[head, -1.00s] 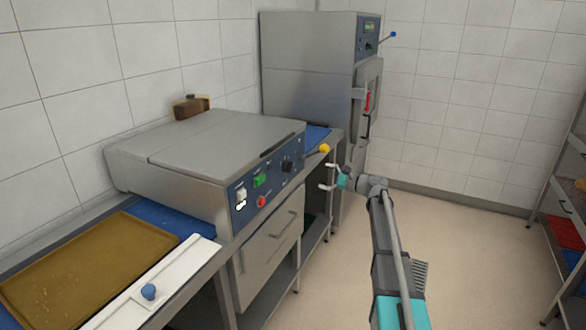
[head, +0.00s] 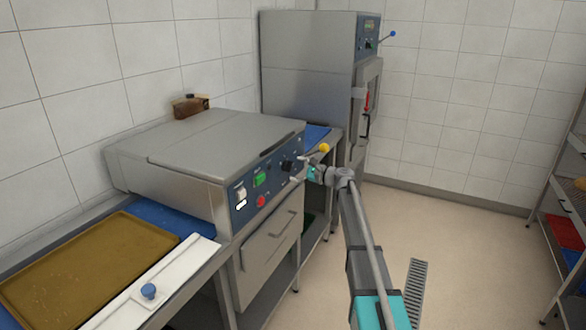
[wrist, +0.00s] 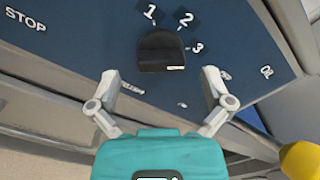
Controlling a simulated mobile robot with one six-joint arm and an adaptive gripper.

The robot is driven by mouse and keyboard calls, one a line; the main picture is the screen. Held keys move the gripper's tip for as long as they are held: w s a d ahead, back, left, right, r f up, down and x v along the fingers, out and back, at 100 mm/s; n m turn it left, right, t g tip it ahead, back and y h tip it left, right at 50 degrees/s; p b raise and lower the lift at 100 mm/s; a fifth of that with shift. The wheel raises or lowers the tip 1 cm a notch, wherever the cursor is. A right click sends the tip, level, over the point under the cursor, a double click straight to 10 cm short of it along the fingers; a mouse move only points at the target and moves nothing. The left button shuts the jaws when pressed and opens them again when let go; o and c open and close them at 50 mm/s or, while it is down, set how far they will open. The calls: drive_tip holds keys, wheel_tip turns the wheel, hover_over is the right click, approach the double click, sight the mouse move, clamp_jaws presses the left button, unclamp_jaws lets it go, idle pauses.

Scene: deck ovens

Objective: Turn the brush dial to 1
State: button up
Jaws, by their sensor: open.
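The brush dial (head: 287,166) is a dark knob on the machine's blue front panel, right of the green display. In the wrist view the black dial (wrist: 158,48) has the numbers 1, 2 and 3 around its upper and right sides. A small white mark shows at its lower right edge; I cannot tell for sure which number it points to. My gripper (wrist: 160,74) is open and faces the panel, its two fingertips apart on either side just below the dial, with nothing between them. In the head view my gripper (head: 298,172) is close to the dial.
A lever with a yellow ball (head: 324,148) stands out just above my gripper and shows at lower right in the wrist view (wrist: 300,160). A red button (head: 261,201) and a white switch (head: 241,194) are to the left.

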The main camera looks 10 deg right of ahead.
sight(288, 166)
drive_tip(key=shift+x, duration=1.2)
drive_tip(key=c, duration=1.1)
drive_tip(key=shift+d, duration=0.2)
drive_tip(key=shift+c, duration=0.2)
drive_tip(key=shift+a, duration=0.15)
